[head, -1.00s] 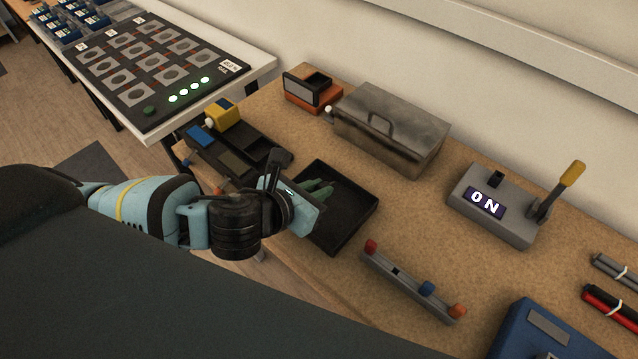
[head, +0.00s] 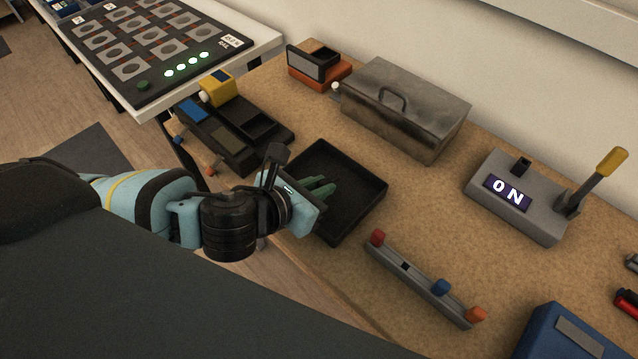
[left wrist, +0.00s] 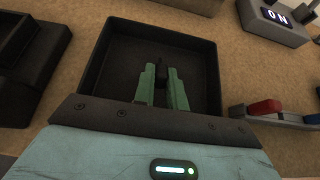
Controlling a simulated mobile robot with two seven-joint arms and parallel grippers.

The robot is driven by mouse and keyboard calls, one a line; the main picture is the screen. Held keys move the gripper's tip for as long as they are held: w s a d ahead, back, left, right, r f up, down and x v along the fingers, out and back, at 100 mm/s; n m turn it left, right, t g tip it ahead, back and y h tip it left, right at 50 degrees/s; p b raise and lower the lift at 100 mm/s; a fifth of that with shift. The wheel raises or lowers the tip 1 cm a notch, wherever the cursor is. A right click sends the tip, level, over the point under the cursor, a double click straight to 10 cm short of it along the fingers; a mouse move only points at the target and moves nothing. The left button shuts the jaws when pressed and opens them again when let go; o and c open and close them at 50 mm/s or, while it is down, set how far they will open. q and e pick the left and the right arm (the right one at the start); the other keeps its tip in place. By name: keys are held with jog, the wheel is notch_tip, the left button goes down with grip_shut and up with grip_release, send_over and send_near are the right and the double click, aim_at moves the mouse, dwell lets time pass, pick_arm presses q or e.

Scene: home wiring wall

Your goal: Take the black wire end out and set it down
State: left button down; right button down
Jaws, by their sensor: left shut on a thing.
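My left gripper (head: 323,190) is over the near left part of a black tray (head: 368,212) on the workbench. Its green fingers are shut on a small dark piece, which looks like the black wire end (left wrist: 161,74) in the left wrist view. That view shows the tray (left wrist: 97,72) around and beneath the fingers. I cannot tell whether the piece touches the tray floor. A grey rail (head: 418,277) holds red, blue and orange wire ends and has a black slot (head: 405,266) with no coloured end. My right gripper is not in view.
A grey switch box (head: 515,220) reading ON, with a yellow-tipped lever (head: 610,163), stands to the right. A metal box (head: 410,110) stands behind the tray. A black holder with a yellow block (head: 217,88) is at its left. Bare bench lies between tray and switch box.

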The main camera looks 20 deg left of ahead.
pick_arm(q)
jog(key=c, duration=1.4)
grip_release()
jog(key=shift+o, duration=0.2)
jog(key=p+v, duration=0.2)
jog(key=v, duration=0.4)
jog(key=shift+r, duration=0.3)
jog(key=shift+p+v, duration=0.8)
jog(key=shift+p, duration=0.2)
jog(key=shift+s+f, duration=0.1)
jog(key=shift+f, duration=0.1)
